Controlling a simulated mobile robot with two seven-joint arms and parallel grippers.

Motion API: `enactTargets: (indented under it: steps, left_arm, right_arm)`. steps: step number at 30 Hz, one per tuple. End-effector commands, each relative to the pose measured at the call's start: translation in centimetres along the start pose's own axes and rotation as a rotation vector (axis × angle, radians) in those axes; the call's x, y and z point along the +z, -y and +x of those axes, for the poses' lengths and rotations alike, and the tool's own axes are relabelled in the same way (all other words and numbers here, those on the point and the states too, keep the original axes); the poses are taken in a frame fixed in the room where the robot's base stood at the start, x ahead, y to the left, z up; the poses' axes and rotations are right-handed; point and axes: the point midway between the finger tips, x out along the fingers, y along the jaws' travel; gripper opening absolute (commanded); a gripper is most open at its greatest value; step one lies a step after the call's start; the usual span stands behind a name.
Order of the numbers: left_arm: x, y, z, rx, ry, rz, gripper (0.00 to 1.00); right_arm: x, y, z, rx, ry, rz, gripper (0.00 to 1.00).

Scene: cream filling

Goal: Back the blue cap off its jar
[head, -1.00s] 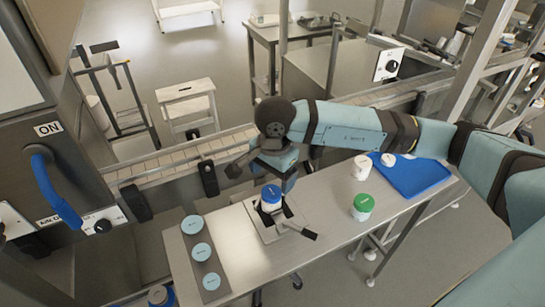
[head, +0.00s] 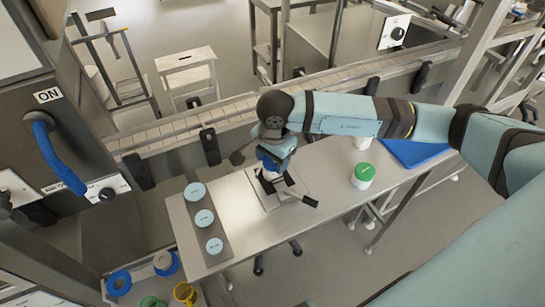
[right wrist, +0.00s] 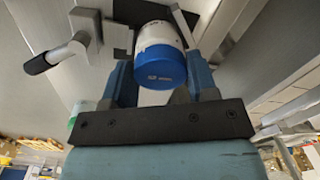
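The jar (right wrist: 151,33) is white with a blue cap (right wrist: 167,68), and sits in a metal clamp fixture with a black-handled lever (right wrist: 55,58). The fixture's plate (head: 254,188) lies on the steel table, with the lever (head: 308,201) sticking out to the right in the head view. My right gripper (head: 272,166) is over the fixture and hides most of the jar in that view. In the right wrist view, its fingers (right wrist: 160,78) stand on either side of the cap, apart; whether they touch it I cannot tell. My left gripper is not in view.
A green-capped jar (head: 363,175), a white jar (head: 361,143) and a blue tray (head: 418,155) are to the right. A strip with three pale blue discs (head: 204,218) lies at the left end. A conveyor (head: 170,133) runs behind the table (head: 240,245).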

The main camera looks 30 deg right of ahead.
Motion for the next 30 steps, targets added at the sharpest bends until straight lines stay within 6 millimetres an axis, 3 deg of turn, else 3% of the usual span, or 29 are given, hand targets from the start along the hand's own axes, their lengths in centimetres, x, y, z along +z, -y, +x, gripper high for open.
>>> enactTargets:
  steps: [1, 2, 4, 11, 30]
  left_arm:
    - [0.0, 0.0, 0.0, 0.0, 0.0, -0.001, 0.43]
    - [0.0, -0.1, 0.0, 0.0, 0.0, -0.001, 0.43]
    - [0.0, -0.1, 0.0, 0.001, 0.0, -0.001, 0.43]
    - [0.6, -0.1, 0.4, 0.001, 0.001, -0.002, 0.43]
    - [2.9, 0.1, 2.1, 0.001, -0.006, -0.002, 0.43]
  right_arm:
    - [0.0, 0.0, 0.0, 0.0, 0.0, 0.0, 0.31]
    - [0.0, 0.0, 0.0, 0.0, 0.0, 0.0, 0.48]
    - [0.0, 0.0, 0.0, 0.0, 0.0, 0.0, 0.32]
    - [-0.1, 0.0, 0.2, -0.001, 0.0, -0.033, 0.32]
    - [-0.1, 0.0, 0.2, 0.0, 0.015, -0.333, 0.32]
